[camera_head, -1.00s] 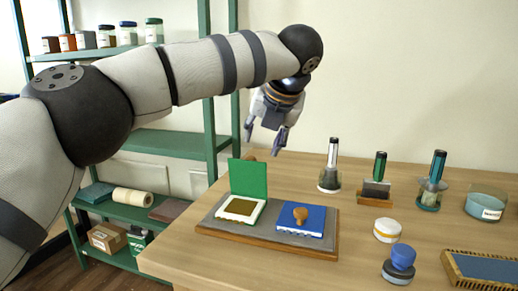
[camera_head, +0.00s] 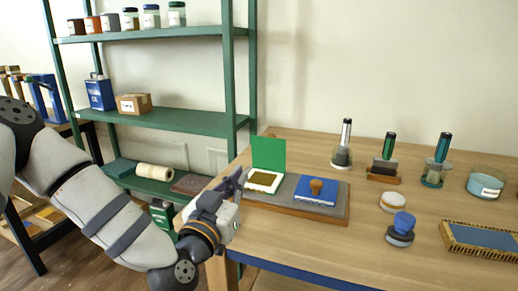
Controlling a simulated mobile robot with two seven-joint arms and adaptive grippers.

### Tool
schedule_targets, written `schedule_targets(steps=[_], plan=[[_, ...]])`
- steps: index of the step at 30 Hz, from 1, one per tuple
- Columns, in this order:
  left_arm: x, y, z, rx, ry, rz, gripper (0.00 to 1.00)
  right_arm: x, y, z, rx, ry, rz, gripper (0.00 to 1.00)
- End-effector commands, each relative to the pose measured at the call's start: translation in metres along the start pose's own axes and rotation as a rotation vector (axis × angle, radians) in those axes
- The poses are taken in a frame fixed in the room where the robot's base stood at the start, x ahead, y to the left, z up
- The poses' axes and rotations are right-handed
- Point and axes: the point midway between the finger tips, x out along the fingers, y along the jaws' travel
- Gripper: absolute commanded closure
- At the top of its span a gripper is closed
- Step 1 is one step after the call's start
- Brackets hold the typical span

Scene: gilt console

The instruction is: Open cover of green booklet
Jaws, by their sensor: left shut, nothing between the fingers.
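The green booklet's cover (camera_head: 268,153) stands upright at the back edge of its white-framed base (camera_head: 263,181), which has a brown panel inside. It sits on the left part of a grey-topped wooden board (camera_head: 285,193). My left gripper (camera_head: 236,181) is shut and empty at the table's left edge, just left of the board and the green booklet. It partly hides the board's left end. My right gripper is not in view.
Upright-handled tools, including one with a black-and-silver handle (camera_head: 343,140), stand behind right. A white-lidded jar (camera_head: 393,202), a blue-knobbed piece (camera_head: 401,228), a glass dish (camera_head: 486,183) and a blue-topped tray (camera_head: 483,238) are at right. Green shelving (camera_head: 180,123) stands behind left. The table's front middle is clear.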

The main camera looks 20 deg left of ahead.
Motion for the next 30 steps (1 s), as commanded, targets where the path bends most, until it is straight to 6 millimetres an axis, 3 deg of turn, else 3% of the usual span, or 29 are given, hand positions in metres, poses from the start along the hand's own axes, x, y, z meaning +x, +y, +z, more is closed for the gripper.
schedule_targets(steps=[5,19,24,30], plan=[[0.02,0.002,0.003,0.011,-0.001,0.009,1.0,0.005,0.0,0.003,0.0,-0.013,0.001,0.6],[0.118,0.003,0.005,0.007,-0.004,0.008,1.0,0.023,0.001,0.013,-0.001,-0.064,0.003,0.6],[0.135,0.003,0.003,0.007,-0.002,0.009,1.0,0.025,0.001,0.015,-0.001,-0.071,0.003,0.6],[0.138,0.003,0.001,0.007,0.0,0.009,1.0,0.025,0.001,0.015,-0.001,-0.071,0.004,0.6]])
